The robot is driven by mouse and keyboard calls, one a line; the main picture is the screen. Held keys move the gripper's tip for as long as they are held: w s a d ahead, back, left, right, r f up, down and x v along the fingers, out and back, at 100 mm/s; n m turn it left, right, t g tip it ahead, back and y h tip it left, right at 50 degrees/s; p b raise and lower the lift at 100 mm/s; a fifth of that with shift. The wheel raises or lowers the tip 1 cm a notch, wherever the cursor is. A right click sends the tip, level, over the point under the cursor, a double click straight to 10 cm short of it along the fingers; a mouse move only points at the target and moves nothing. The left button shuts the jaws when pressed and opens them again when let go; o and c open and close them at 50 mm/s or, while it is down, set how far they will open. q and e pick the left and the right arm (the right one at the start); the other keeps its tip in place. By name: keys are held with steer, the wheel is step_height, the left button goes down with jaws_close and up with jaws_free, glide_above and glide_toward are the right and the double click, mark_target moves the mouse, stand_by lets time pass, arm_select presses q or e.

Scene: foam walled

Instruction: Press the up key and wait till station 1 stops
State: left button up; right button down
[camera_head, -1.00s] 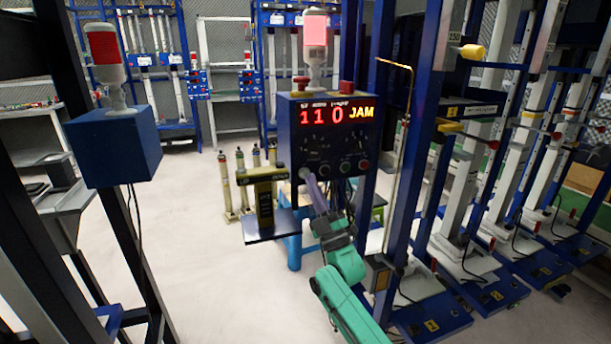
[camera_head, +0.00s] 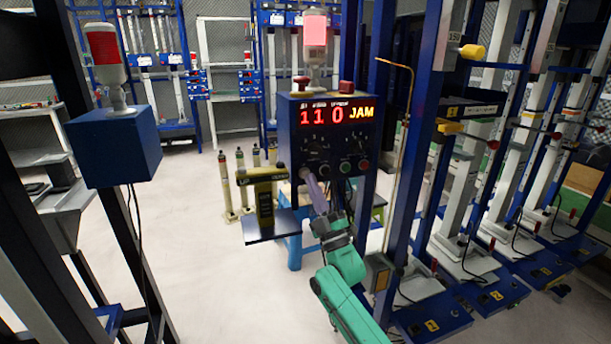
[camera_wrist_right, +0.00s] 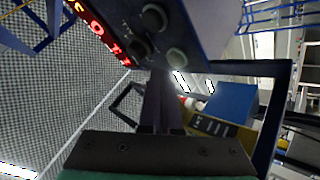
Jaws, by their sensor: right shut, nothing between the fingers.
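The blue control box (camera_head: 325,112) has a lit display (camera_head: 336,114) that reads 110 in red and JAM in yellow. A row of round keys runs along its lower front, with a green key (camera_head: 345,167) and a red key (camera_head: 363,165) at right. I cannot read which one is the up key. My right gripper (camera_head: 305,174) is shut and empty, its tips at the lower left of the panel, covering what is there. In the right wrist view its fingers (camera_wrist_right: 161,90) end at the box's lower edge; contact is unclear. My left gripper is out of view.
A lit red lamp (camera_head: 315,30) stands on the box. A yellow-and-black post unit (camera_head: 265,195) is close left of my gripper. A blue upright (camera_head: 405,170) stands close right. A second box (camera_head: 118,146) with a red lamp is at left. Open floor lies at centre left.

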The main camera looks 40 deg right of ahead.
steer(key=shift+w+d, duration=0.15)
steer(key=shift+w, duration=0.25)
